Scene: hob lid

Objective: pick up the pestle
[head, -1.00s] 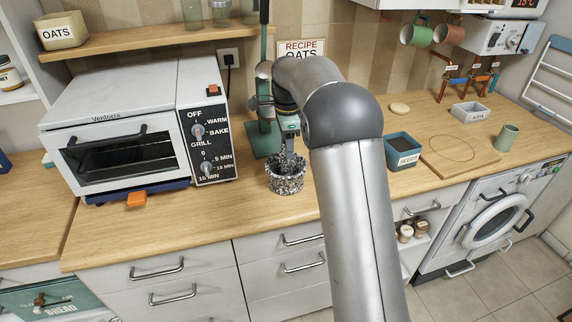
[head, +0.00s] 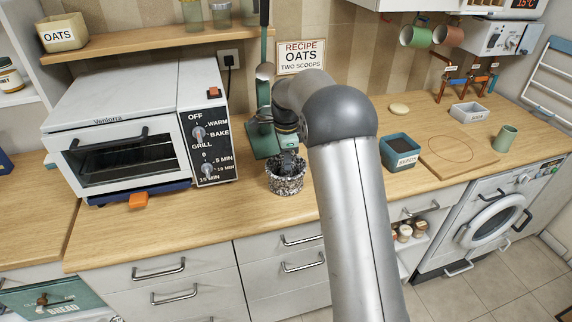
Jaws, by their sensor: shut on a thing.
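The speckled grey stone mortar (head: 286,182) stands upright on the wooden counter, right of the oven. My gripper (head: 287,161) points down into its mouth. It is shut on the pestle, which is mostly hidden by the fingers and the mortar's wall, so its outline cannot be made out. The lower ends of the fingers are also hard to see at the mortar's rim.
A white toaster oven (head: 135,130) stands close on the left. A green stand (head: 264,140) is just behind the mortar. The blue seeds bin (head: 400,155) and a round-marked board (head: 470,165) lie to the right. The counter in front of the mortar is clear.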

